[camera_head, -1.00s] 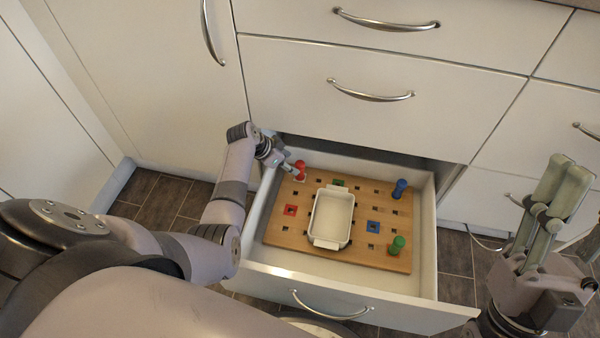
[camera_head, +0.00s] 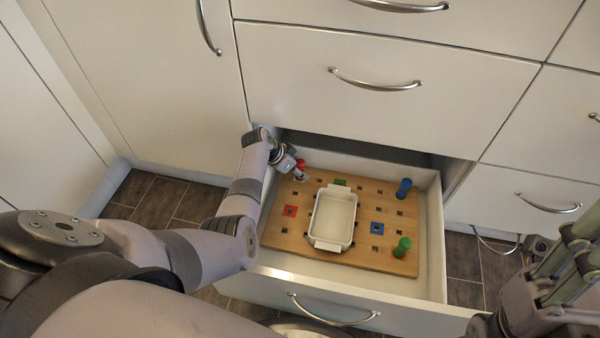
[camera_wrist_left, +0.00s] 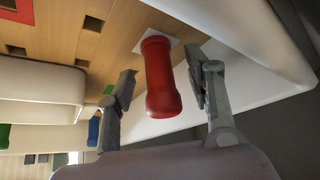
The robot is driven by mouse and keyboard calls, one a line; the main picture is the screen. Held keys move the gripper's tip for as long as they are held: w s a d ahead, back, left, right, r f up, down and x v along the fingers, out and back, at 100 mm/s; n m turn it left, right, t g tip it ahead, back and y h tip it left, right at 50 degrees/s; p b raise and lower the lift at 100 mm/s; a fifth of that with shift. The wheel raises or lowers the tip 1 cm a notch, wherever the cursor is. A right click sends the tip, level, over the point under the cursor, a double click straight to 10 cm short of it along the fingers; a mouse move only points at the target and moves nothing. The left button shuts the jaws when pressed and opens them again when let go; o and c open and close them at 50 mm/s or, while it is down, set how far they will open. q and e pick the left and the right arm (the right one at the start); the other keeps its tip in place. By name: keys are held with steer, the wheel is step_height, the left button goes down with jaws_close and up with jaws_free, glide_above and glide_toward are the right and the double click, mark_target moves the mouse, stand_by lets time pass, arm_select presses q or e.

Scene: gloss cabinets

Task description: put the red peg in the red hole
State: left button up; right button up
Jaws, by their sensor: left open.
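The red peg (camera_head: 300,164) stands upright near the back left corner of the wooden board, on a white square. In the left wrist view the red peg (camera_wrist_left: 161,80) is between the two fingers of my left gripper (camera_wrist_left: 160,88), which is open with a gap on both sides. In the head view my left gripper (camera_head: 297,173) is at the peg and partly hides it. The red hole (camera_head: 290,211) is a red square at the left of the board, nearer the front. My right gripper (camera_head: 573,250) is at the right edge, partly cut off.
The board (camera_head: 275,236) lies in an open drawer (camera_head: 431,215). A white dish (camera_head: 333,217) stands mid-board. A blue peg (camera_head: 404,188) and a green peg (camera_head: 402,247) stand at the right; a blue square (camera_head: 377,229) is between. Drawer walls surround the board.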

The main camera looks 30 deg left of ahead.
arm_select(q)
steer(key=shift+c, duration=0.3)
jaws_close()
stand_by(0.3)
steer(key=shift+r, duration=0.1)
